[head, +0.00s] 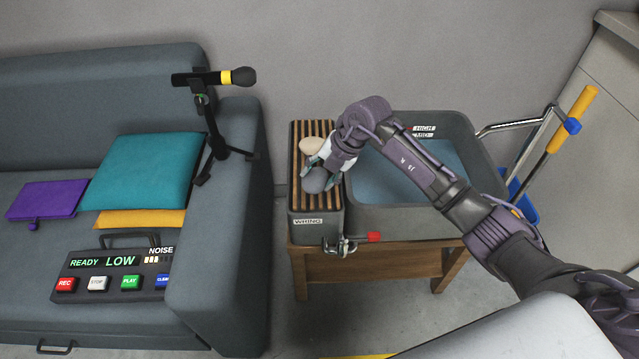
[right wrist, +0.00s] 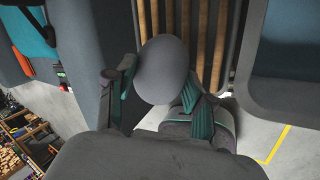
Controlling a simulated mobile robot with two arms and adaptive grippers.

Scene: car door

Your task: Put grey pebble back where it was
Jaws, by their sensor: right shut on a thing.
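The grey pebble (head: 314,181) is at the slatted wooden rack (head: 298,135) marked WRING, left of the water basin. It also shows large in the right wrist view (right wrist: 163,70). My right gripper (head: 318,176) is shut on the pebble, with a finger on each side of it. Whether the pebble touches the slats is hard to tell. A beige pebble (head: 312,145) lies on the slats just behind it. My left gripper is not in view.
The grey basin (head: 395,219) of water stands right of the rack on a wooden stand (head: 370,265). A grey sofa (head: 235,200) with a microphone on a stand (head: 213,125) and a recorder panel (head: 115,275) is at left. A yellow-handled tool (head: 575,115) leans at right.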

